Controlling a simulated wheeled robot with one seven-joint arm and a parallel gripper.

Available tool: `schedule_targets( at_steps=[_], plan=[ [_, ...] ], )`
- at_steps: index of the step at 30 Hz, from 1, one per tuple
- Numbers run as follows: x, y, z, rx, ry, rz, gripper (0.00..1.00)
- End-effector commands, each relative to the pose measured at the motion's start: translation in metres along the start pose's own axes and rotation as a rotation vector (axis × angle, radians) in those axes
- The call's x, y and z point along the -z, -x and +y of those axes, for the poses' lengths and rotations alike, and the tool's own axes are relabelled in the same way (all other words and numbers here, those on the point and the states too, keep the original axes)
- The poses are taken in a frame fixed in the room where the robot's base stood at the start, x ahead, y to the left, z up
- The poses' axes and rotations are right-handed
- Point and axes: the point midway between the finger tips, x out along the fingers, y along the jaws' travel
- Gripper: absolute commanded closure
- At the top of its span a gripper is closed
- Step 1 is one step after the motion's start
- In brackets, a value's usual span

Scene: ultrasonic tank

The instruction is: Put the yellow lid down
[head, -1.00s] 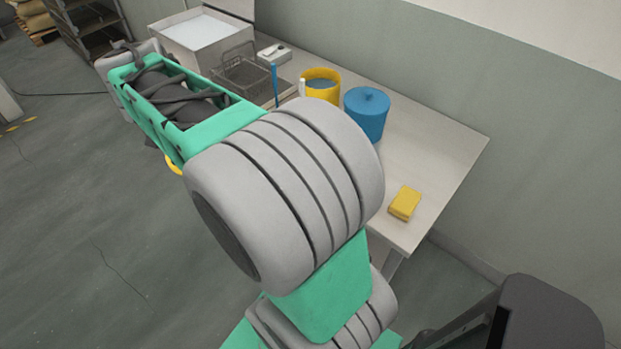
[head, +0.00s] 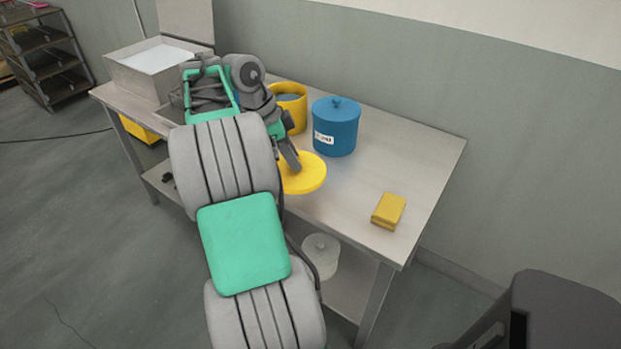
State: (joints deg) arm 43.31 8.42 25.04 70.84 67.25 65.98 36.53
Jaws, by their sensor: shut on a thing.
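The yellow lid (head: 306,178) is a flat round disc at the front part of the table, left of the yellow sponge. My gripper (head: 294,164) is over the lid and shut on it, seemingly at its top middle. The lid looks level and is at or just above the table top; I cannot tell if it touches. Its left part is hidden behind my arm. The open yellow pot (head: 301,112) stands behind my gripper, partly hidden by it.
A blue lidded pot (head: 336,128) stands just behind the lid. A yellow sponge (head: 388,210) lies near the table's front right corner. A metal tank (head: 140,79) stands at the far left end. The table top (head: 408,150) is clear on the right. A pale lidded pot (head: 322,256) is on the lower shelf.

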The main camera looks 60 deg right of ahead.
Motion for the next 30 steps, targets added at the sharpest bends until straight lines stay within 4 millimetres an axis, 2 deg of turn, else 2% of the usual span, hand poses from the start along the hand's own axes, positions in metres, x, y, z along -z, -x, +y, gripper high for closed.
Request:
schedule_targets(
  at_steps=[2, 4, 11, 13, 16, 19, 29, 30],
  plan=[
    [0.013, -0.019, -0.013, -0.003, -0.004, 0.0, 1.0],
    [0.013, -0.04, -0.02, -0.003, 0.001, 0.0, 1.0],
    [0.019, -0.069, -0.035, 0.0, 0.002, 0.0, 1.0],
    [0.022, -0.083, -0.04, -0.001, 0.002, 0.001, 1.0],
    [0.014, -0.102, -0.041, 0.001, 0.005, -0.001, 1.0],
    [0.011, -0.11, -0.042, 0.003, 0.004, 0.0, 1.0],
    [0.009, -0.113, -0.042, 0.002, 0.004, 0.0, 1.0],
    [0.009, -0.113, -0.041, 0.002, 0.004, 0.0, 0.73]
  ],
)
